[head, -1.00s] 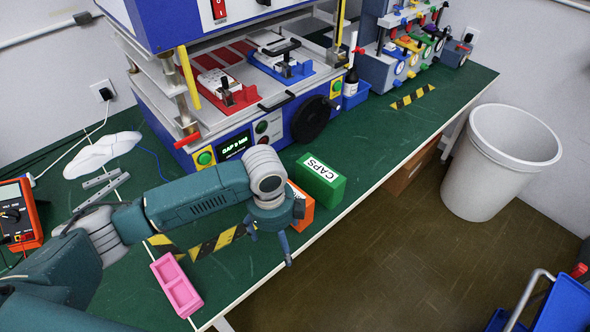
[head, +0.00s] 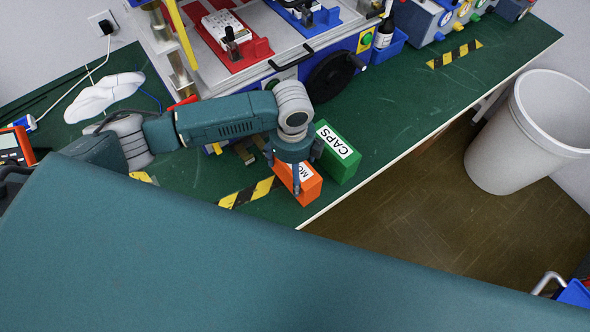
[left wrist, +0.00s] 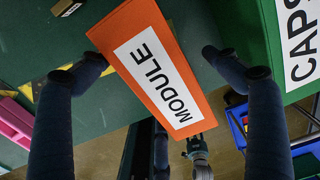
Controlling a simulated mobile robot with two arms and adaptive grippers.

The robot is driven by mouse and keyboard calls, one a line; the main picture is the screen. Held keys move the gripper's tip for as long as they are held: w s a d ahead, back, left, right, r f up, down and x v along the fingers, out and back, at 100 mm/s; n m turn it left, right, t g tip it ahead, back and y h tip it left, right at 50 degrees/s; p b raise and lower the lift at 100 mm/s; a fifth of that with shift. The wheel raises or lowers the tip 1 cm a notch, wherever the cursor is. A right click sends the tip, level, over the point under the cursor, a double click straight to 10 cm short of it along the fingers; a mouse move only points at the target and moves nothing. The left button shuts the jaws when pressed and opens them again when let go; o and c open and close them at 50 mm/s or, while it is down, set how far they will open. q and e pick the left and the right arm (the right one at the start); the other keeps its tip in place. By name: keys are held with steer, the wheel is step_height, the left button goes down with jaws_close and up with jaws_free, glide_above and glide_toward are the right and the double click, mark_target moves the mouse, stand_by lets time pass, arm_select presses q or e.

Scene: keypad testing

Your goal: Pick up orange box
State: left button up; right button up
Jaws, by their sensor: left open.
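The orange box (head: 310,187) stands on the green bench near its front edge, partly hidden by my left gripper (head: 286,172). In the left wrist view the orange box (left wrist: 158,62) has a white label reading MODULE. It lies between the two spread fingers of my left gripper (left wrist: 152,60), with a gap on the right; the left fingertip is close to its edge. The gripper is open. I cannot tell whether a finger touches the box.
A green CAPS box (head: 338,158) stands close on the right of the orange box, also in the left wrist view (left wrist: 290,45). Striped tape (head: 250,192) is to the left. The press machine is behind. A grey bin (head: 535,130) stands on the floor at right.

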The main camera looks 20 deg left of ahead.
arm_select(q)
steer(key=f, duration=0.1)
steer(key=f+p, duration=0.1)
steer(key=f, duration=0.1)
steer(key=shift+s+a+f, duration=0.1)
steer(key=shift+a+f, duration=0.15)
steer(key=shift+f, duration=0.75)
steer(key=shift+c, duration=1)
steer(key=c, duration=1.3)
arm_select(e)
steer(key=shift+w+a+r, duration=0.15)
steer(key=shift+w+r, duration=0.35)
steer(key=shift+w+a+r, duration=0.15)
steer(key=shift+w+r, duration=0.3)
steer(key=shift+w, duration=0.05)
